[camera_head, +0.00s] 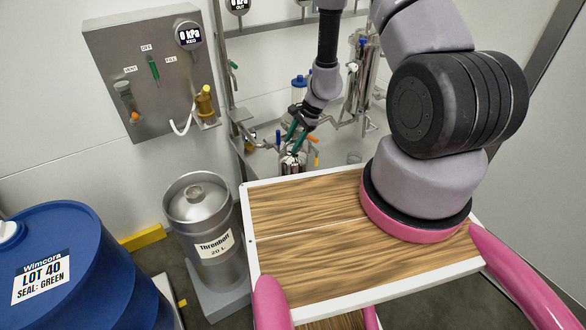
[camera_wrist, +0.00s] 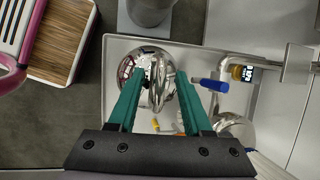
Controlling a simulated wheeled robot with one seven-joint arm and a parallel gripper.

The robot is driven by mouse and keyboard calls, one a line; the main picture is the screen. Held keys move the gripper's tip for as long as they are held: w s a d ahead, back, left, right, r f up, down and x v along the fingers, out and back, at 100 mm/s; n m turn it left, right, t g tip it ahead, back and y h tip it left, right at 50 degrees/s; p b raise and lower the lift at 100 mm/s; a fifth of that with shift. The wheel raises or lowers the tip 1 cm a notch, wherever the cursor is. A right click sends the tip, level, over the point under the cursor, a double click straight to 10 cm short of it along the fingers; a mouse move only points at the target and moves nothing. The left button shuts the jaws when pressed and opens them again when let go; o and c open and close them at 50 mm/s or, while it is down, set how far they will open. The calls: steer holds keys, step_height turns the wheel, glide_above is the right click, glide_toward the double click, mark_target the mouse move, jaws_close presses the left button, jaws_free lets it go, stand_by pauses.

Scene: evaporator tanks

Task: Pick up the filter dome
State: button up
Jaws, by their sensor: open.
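The filter dome (camera_wrist: 150,58), shiny rounded metal, shows in the wrist view in front of my gripper (camera_wrist: 160,76). The green fingers are spread apart, one toward each side of a bright upright metal part in the dome's middle. I cannot tell whether they touch it. In the head view my gripper (camera_head: 295,131) points down at the shiny metal dome (camera_head: 292,161) beyond the wooden top. The fingers hide part of the dome there.
The dome stands over a pale tray (camera_wrist: 112,85). A blue-handled valve (camera_wrist: 210,85), a pipe and a gauge (camera_wrist: 242,72) are close on the right. A steel keg (camera_head: 203,225), a blue drum (camera_head: 75,275) and a panel (camera_head: 145,75) stand left in the head view.

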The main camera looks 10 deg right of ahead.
steer(key=shift+f, duration=0.1)
steer(key=shift+a, duration=0.1)
jaws_close()
steer(key=shift+w, duration=0.1)
stand_by(1.2)
